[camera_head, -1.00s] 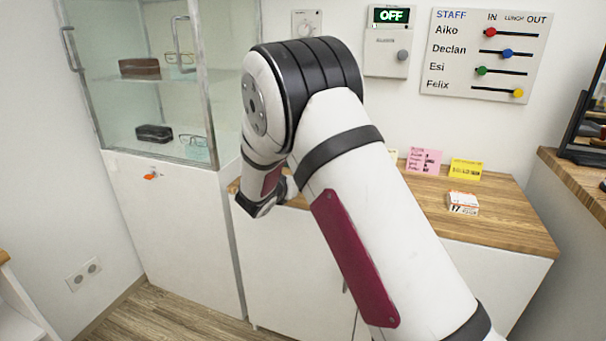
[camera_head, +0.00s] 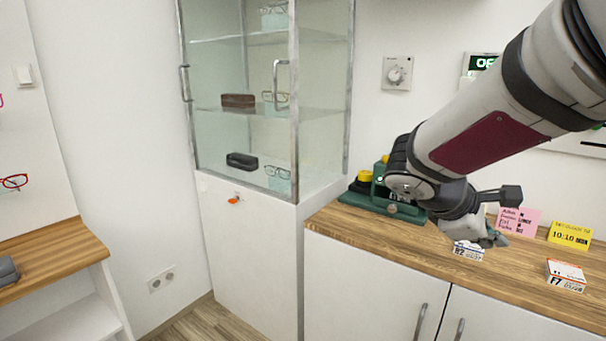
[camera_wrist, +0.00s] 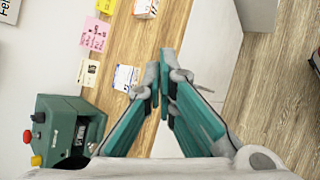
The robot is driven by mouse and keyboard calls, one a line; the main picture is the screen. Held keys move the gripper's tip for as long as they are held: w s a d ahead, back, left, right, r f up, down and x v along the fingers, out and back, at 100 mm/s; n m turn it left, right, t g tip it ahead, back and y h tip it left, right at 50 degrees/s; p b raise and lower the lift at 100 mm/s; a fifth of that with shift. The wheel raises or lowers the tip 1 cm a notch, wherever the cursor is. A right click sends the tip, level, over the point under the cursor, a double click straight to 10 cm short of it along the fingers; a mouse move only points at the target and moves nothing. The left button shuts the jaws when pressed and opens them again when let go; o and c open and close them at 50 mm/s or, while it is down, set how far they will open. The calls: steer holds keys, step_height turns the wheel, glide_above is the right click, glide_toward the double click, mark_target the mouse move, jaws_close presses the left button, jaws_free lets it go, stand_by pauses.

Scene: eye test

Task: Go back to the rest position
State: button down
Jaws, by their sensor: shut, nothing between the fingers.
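My arm reaches in from the upper right in the head view, over the wooden counter. My gripper (camera_head: 492,237) hangs above the counter top, near a small white box (camera_head: 468,250). In the wrist view its green fingers (camera_wrist: 165,88) are together at the tips with nothing between them. The same white box (camera_wrist: 126,78) lies just left of the fingertips there. In the head view my arm partly hides the staff board and the display at upper right.
A green device (camera_head: 368,199) with yellow knobs stands on the counter (camera_head: 350,220), beside my wrist. An orange and white box (camera_head: 566,275), a pink note (camera_head: 519,221) and a yellow card (camera_head: 570,235) are further right. A glass cabinet (camera_head: 298,120) stands left; floor shows below it.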

steer(key=s+a+m+g+y, duration=0.3)
steer(key=s+m, duration=0.4)
steer(key=s, duration=1)
steer(key=s+a+f+m+y, duration=0.3)
steer(key=s+a+m+y, duration=0.3)
steer(key=s+a, duration=0.5)
step_height(320, 180, up, 20)
steer(key=s+d+n+t+y+p, duration=0.1)
steer(key=t+p, duration=0.3)
steer(key=p, duration=1.5)
steer(key=shift+r, duration=0.2)
steer(key=shift+d, duration=0.1)
